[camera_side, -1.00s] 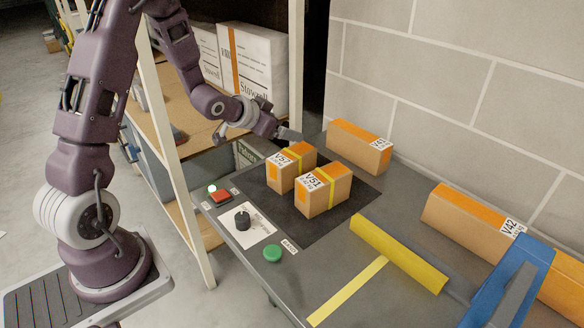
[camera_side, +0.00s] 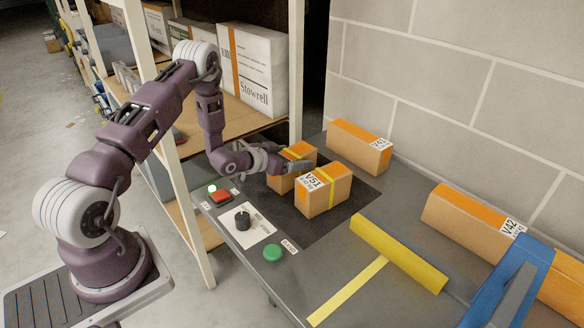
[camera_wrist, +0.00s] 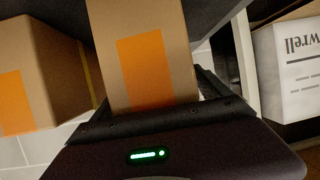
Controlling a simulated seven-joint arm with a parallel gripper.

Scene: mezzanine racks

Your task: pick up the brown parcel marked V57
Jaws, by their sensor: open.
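The brown V57 parcel (camera_side: 283,184) stands on the dark mat, with orange tape and a yellow strap. Its label, seen a second ago, is now hidden behind my gripper. My gripper (camera_side: 291,165) is open, low over this parcel's near side and top. In the wrist view a brown parcel with an orange patch (camera_wrist: 150,65), which appears to be V57, stands directly in front of my gripper's dark body. Whether the fingers touch it I cannot tell. The similar V51 parcel (camera_side: 323,190) stands close to its right; a strapped parcel also shows at left in the wrist view (camera_wrist: 40,75).
Another orange-taped parcel (camera_side: 358,148) stands behind by the wall. A longer V42 parcel (camera_side: 460,215) lies right, near a blue frame (camera_side: 510,280). A yellow bar (camera_side: 398,252) crosses the table. Buttons and a knob (camera_side: 243,222) line the front. A rack post (camera_side: 180,190) stands left.

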